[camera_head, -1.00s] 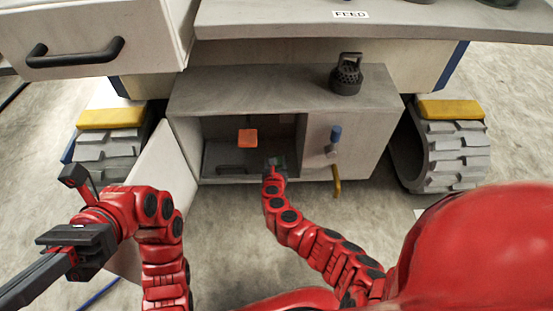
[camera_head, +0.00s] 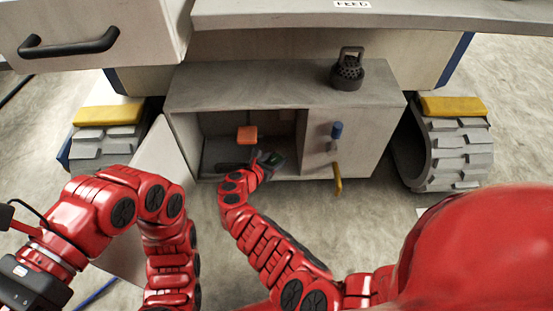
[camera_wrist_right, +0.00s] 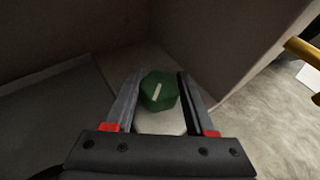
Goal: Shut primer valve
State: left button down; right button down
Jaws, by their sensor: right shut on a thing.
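A dark green faceted knob (camera_wrist_right: 159,91) with a white line across its top shows in the right wrist view, inside the open-fronted cabinet; I take it for the primer valve. My right gripper (camera_wrist_right: 157,95) has one finger on each side of it and is shut on it. In the head view my right gripper (camera_head: 270,162) reaches into the cabinet's open compartment, near its right inner wall, and mostly hides the knob. My left arm is at the lower left of the head view, and its fingers are out of the picture.
An orange block (camera_head: 247,135) is in the compartment left of my right gripper. A dark perforated canister (camera_head: 348,75) stands on top. An open door panel (camera_head: 165,150) hangs at left.

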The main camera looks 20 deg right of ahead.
dwell(0.4)
jog(key=shift+c, duration=1.2)
grip_release()
